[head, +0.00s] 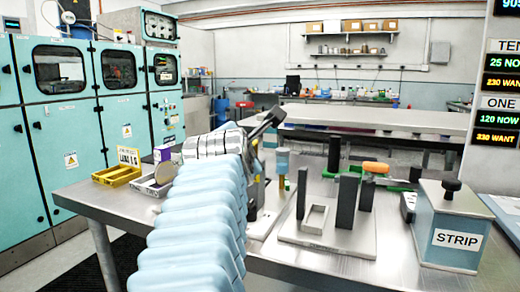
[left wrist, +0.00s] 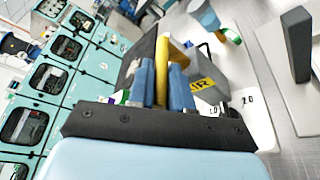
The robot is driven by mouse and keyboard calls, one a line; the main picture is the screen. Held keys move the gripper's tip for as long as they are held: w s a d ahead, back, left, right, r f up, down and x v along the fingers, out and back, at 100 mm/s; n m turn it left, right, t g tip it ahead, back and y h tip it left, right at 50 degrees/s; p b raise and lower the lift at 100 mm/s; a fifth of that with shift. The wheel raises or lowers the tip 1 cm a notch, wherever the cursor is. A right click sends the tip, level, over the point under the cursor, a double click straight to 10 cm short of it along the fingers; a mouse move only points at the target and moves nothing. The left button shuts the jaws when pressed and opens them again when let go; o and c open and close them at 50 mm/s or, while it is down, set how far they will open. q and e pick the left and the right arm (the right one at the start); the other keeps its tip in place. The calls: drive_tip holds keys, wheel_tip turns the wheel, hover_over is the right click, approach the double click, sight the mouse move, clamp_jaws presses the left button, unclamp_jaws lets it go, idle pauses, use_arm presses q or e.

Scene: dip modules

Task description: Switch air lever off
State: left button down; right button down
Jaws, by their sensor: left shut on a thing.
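The air lever's yellow handle (left wrist: 171,62) stands between the blue fingers of my left gripper (left wrist: 163,88) in the left wrist view. The gripper is shut on this handle. A grey box with a yellow AIR label (left wrist: 202,84) sits just right of the fingers. A white plate (left wrist: 258,120) with small dark marks, too small to read surely, lies beside it. In the head view my pale blue left arm reaches over the table and hides most of the air unit and the fingers. My right gripper is in neither view.
A plate with dark upright posts (head: 347,202) stands right of my arm on the metal table (head: 110,203). A blue STRIP box (head: 450,223) with a black knob is at the right. Teal cabinets (head: 60,115) stand at the left.

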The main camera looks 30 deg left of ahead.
use_arm(q)
drive_tip(key=shift+d, duration=0.1)
idle(0.4)
drive_tip(key=c, duration=1.1)
unclamp_jaws()
